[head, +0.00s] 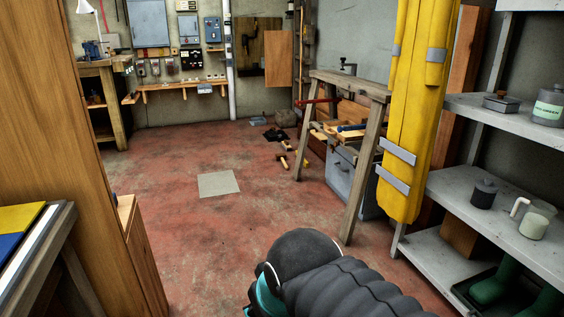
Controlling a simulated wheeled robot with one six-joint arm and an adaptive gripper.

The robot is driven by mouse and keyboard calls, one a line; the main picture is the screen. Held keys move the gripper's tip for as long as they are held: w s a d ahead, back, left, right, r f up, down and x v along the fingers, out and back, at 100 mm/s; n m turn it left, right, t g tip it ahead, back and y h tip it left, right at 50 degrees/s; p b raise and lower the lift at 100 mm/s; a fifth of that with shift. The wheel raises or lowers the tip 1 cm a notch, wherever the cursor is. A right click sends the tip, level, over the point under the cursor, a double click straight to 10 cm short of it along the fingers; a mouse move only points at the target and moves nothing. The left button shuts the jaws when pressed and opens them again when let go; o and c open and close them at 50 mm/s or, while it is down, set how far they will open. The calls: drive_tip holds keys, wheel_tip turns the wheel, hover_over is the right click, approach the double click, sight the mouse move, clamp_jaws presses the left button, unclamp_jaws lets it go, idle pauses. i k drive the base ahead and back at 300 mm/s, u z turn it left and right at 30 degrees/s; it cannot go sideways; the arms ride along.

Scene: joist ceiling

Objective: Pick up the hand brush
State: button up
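I cannot make out a hand brush for certain in the head view. Several small wooden-handled items (284,162) lie on the red floor left of the wooden trestle, too small to name surely. A dark flat item (275,134) lies on the floor behind them. My dark grey arm with a teal part fills the bottom middle of the view. My gripper is not in view, so what it holds, if anything, is hidden.
A wooden trestle (350,83) and a yellow padded column (415,120) stand right of centre. Grey shelves (459,180) with pots line the right. A tall wooden panel (95,130) blocks the left. The middle red floor is open, with a flat pale square (218,184).

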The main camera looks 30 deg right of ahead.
sight(286, 145)
drive_tip(key=z, duration=0.05)
drive_tip(key=i, duration=0.7)
drive_tip(key=z, duration=0.4)
drive_tip(key=i, duration=1.9)
drive_tip(key=z, duration=0.75)
drive_tip(key=i, duration=0.9)
drive_tip(key=z, duration=0.1)
